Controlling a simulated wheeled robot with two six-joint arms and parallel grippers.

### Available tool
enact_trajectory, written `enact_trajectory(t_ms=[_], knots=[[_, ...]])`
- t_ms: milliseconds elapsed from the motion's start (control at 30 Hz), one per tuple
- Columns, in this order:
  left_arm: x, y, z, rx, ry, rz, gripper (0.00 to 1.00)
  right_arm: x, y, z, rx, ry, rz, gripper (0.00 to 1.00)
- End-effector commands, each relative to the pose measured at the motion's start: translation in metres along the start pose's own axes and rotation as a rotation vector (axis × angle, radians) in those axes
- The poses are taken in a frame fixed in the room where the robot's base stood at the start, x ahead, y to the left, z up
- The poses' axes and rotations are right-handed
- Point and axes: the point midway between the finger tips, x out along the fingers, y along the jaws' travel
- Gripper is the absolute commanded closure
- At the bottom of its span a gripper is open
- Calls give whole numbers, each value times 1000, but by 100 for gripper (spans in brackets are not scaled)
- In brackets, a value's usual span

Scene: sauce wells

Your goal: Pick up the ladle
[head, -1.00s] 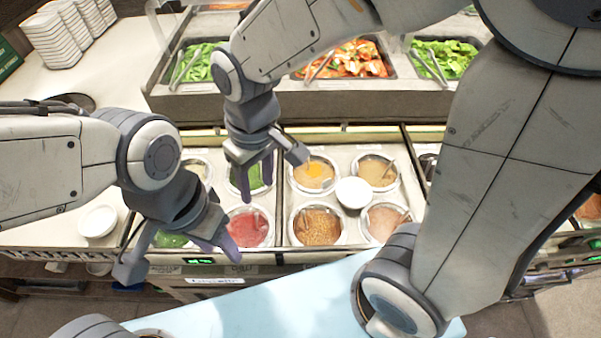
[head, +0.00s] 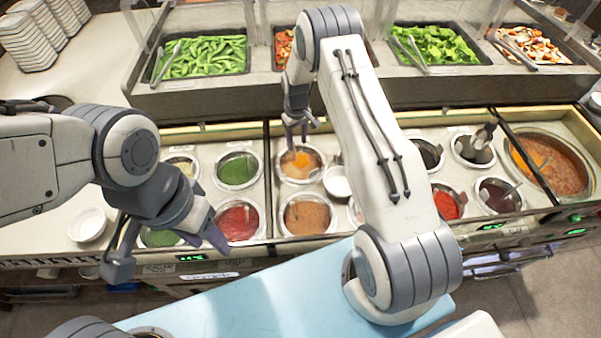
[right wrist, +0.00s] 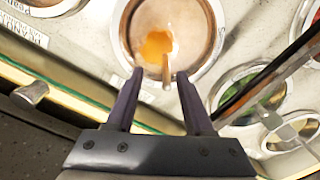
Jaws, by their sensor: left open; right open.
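A ladle (right wrist: 166,72) stands in a round well of tan sauce (right wrist: 189,18); its short handle end points towards my right gripper, and an orange patch shows at its bowl. In the head view the same well (head: 287,173) is in the back row, the orange patch near its middle. My right gripper (right wrist: 160,75) is open above the well's near rim, its fingertips on either side of the handle end, with nothing held. It also shows from above in the head view (head: 302,137). My left gripper (head: 170,246) is open and empty at the counter's front left.
Other sauce wells surround it, including green (head: 238,168), red (head: 238,219) and brown (head: 306,215) ones. A white bowl (head: 337,182) sits close to the right of the tan well. Another white bowl (head: 88,224) is at left. Food bins (head: 203,56) stand behind.

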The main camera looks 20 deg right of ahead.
Motion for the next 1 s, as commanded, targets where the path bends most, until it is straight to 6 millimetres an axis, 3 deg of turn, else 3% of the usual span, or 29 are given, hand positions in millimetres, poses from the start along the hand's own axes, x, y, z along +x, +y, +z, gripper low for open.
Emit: enact_trajectory(t_ms=[267,600,867,900,1000], knots=[[-12,1,-1,-1,0,0,50,20,-3,-1,-1,-2,-1,47],[-31,2,-2,-1,0,0,50,60,-9,-4,0,-1,-1,47],[-31,2,-2,-1,0,0,50,65,-9,-4,0,0,0,47],[-31,2,-2,-1,0,0,50,65,-9,-4,0,0,0,51],[-31,2,-2,-1,0,0,50,65,-9,-4,0,0,0,89]])
